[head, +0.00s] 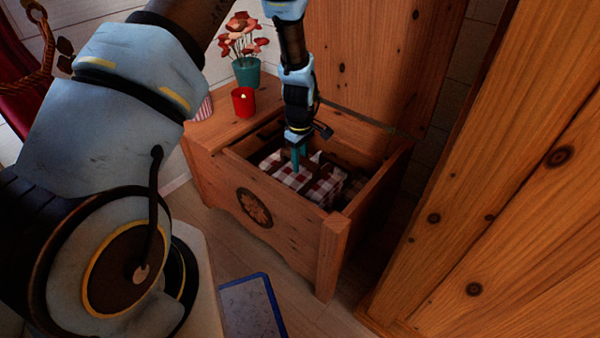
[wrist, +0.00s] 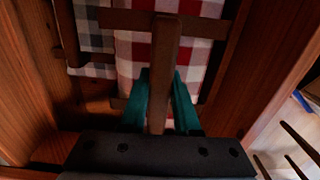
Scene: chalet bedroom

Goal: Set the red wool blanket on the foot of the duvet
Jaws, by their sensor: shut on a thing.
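The red wool blanket shows as a red-and-white checked bundle (head: 322,190) inside an open wooden chest (head: 290,222). In the wrist view the red checked cloth (wrist: 197,48) is bound with brown straps, and a brown handle bar (wrist: 163,58) runs over it. My gripper (head: 297,158) reaches down into the chest from above. In the wrist view its teal fingers (wrist: 160,85) are shut on the handle, one on each side. The bundle still sits within the chest walls. The duvet is not in view.
A grey-and-white checked bundle (wrist: 92,35) with brown straps lies beside the red one. On the chest's left top stand a red candle cup (head: 243,101) and a teal flower pot (head: 247,73). Wooden panelling (head: 500,210) is close at right. A blue-edged grey panel (head: 251,308) lies low in front.

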